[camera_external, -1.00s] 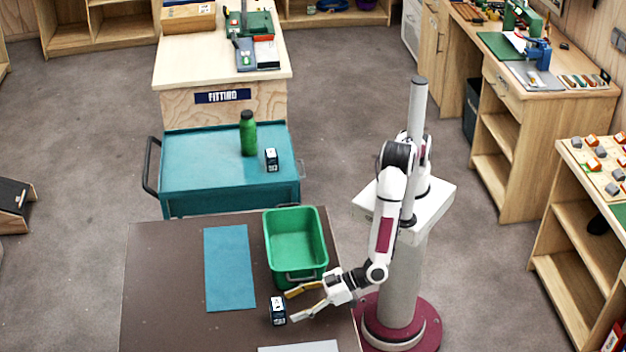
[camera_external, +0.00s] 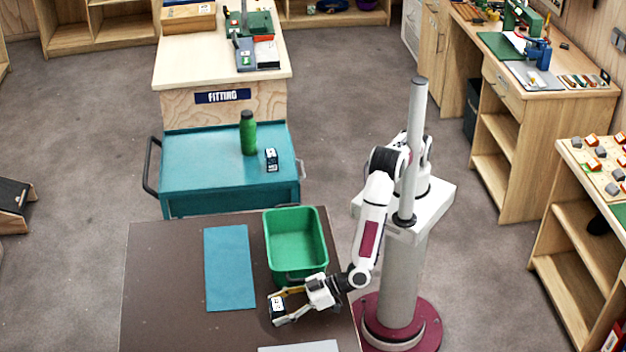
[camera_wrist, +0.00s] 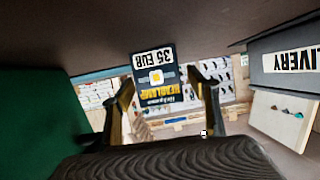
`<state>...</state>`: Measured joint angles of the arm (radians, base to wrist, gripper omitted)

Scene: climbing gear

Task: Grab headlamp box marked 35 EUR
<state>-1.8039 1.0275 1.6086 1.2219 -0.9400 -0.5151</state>
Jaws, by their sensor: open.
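The dark headlamp box (camera_wrist: 155,92) shows in the wrist view with its label reading 35 EUR upside down. In the external view the box (camera_external: 277,305) stands on the brown table in front of the green bin. My gripper (camera_external: 284,307) is low over the table with its fingers open around the box, one on each side. In the wrist view my gripper's fingertips (camera_wrist: 160,84) flank the box, with a gap visible at least on the right. The far side of the box is hidden.
The green bin (camera_external: 268,235) stands just behind my gripper and fills the wrist view's left. A blue mat (camera_external: 229,268) lies left of it. A similar dark box (camera_external: 271,159) and green bottle (camera_external: 248,133) stand on the teal cart (camera_external: 205,170). A DELIVERY sign (camera_wrist: 290,61) shows right.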

